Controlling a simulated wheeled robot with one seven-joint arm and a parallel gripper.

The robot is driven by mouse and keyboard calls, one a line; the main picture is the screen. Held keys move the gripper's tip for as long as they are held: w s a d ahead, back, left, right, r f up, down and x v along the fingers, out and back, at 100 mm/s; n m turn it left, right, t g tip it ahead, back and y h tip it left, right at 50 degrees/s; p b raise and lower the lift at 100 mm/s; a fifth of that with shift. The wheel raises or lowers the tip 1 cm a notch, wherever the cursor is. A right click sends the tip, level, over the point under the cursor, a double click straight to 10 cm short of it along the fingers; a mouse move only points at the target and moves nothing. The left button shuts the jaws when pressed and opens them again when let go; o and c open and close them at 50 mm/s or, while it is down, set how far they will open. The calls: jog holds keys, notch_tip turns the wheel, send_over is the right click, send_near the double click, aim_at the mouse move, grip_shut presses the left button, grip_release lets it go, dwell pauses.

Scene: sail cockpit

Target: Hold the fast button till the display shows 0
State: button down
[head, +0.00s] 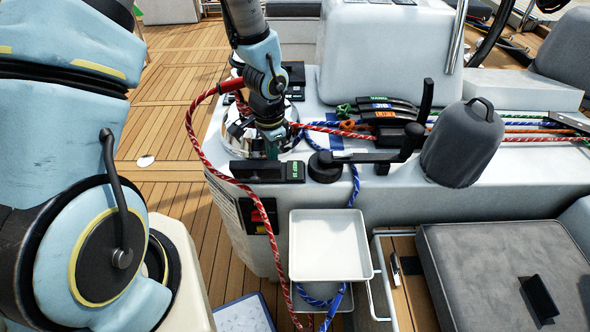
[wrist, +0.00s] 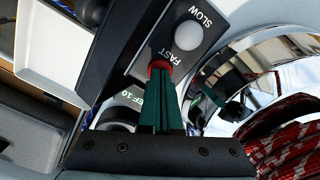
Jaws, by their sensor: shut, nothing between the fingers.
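My gripper (wrist: 162,72) is shut and empty, its green fingers together. Its fingertips are at the red fast button (wrist: 157,64), beside the word FAST, and cover most of it. They appear to touch it; I cannot tell how far it is pressed. The white slow button (wrist: 188,35) is beside it on the same dark panel, near the word SLOW. The display (wrist: 130,99) is partly hidden by the fingers; its visible green text seems to read "EF 10". In the head view my gripper (head: 272,150) points down behind the display box (head: 296,170), whose text is too small to read.
A shiny winch (wrist: 225,80) wrapped with red rope (head: 200,150) stands close beside my gripper. A black winch handle (head: 365,157) and a grey covered winch (head: 462,145) are to the right. A white tray (head: 330,272) is below in front. Rope clutches (head: 388,115) are behind.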

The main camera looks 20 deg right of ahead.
notch_tip(320, 180, up, 9)
jog(key=p, duration=0.7)
jog(key=shift+p, duration=0.4)
